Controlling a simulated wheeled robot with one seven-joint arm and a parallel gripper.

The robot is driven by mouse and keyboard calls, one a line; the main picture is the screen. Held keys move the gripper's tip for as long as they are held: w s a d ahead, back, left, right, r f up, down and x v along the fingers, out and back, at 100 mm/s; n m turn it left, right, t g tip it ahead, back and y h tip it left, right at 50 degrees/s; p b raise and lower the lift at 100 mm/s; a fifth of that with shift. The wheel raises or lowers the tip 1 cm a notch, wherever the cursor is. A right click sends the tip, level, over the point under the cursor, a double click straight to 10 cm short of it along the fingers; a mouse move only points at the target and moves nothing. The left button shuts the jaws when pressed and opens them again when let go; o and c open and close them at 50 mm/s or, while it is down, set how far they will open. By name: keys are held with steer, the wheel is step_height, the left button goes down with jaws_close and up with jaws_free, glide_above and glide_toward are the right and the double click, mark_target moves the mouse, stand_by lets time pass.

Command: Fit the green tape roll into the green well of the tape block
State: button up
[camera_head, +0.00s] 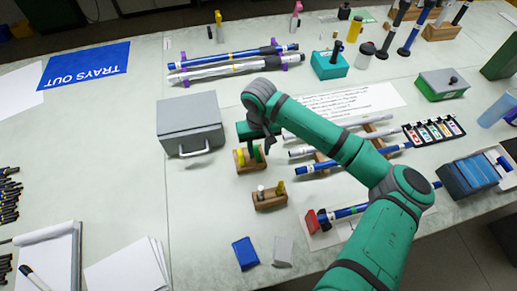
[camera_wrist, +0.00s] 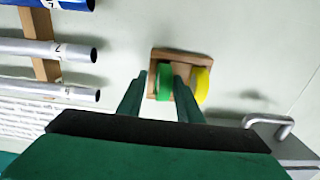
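The tape block (camera_wrist: 182,55) is a small wooden block; it also shows in the head view (camera_head: 251,168). The green tape roll (camera_wrist: 164,82) stands on edge at the block's left part in the wrist view. A yellow roll (camera_wrist: 202,84) stands beside it to the right. My gripper (camera_wrist: 159,76) is open, with one finger on each side of the green roll and a visible gap on the left. In the head view my gripper (camera_head: 253,141) is right over the block and partly hides it. The green well is hidden; I cannot tell how deep the roll sits.
A grey case with a handle (camera_head: 190,123) stands close left of the block. A second wooden block (camera_head: 269,200) with small items is in front. Rods on a wooden rack (camera_head: 325,163) lie to the right. The table in front of the grey case is clear.

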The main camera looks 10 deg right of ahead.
steer(key=shift+a+r, duration=0.1)
steer(key=shift+a, duration=0.05)
steer(key=shift+r, duration=0.2)
step_height(320, 180, up, 12)
steer(key=shift+f, duration=0.25)
